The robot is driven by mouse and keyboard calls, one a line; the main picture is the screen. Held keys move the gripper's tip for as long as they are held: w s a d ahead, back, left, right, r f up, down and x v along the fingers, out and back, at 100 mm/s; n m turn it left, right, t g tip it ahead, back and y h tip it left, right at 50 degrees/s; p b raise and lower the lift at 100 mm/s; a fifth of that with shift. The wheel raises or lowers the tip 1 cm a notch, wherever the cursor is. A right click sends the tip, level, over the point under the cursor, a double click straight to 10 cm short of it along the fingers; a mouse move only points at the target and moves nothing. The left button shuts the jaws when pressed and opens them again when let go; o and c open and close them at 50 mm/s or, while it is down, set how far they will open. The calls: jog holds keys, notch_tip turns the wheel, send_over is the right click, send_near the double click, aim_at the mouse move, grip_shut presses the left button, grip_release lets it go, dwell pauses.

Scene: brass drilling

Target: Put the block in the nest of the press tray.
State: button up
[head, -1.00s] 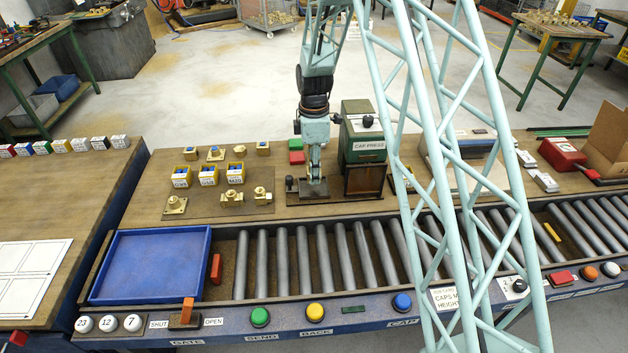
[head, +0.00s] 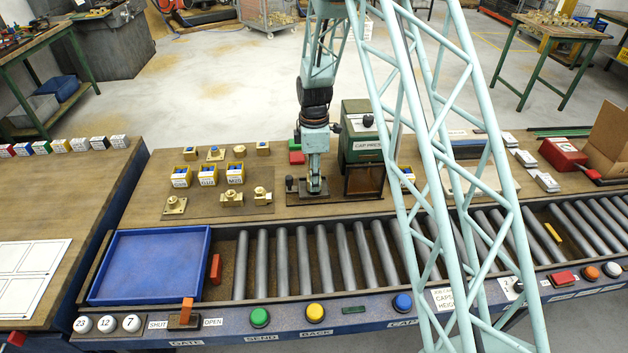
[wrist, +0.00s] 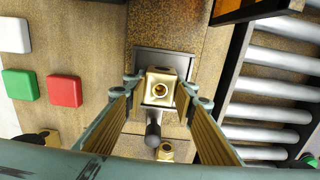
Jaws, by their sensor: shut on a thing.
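The brass block (wrist: 161,84) with a round hole shows between the fingers of my gripper (wrist: 160,92) in the wrist view. My gripper is shut on it. The block is over the grey plate of the press tray (wrist: 178,57), within its outline; I cannot tell whether it touches the nest floor. In the head view my gripper (head: 314,187) is low over the press tray (head: 294,194), pointing down, in front of the cap press (head: 364,130). The fingers hide the block there. The tray's dark knob (wrist: 153,130) is beside the block.
The press's dark guard box (head: 363,181) stands close to the right of my gripper. Several brass fittings (head: 232,197) and yellow bins (head: 208,176) are to the left. Red and green pads (head: 297,157) lie behind. The roller conveyor (head: 320,260) runs in front.

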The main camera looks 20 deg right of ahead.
jog(key=shift+f, duration=0.15)
jog(key=o, duration=1.2)
jog(key=shift+c, duration=0.2)
notch_tip(320, 180, up, 12)
jog(key=p, duration=0.1)
jog(key=shift+r, duration=0.2)
dwell(0.5)
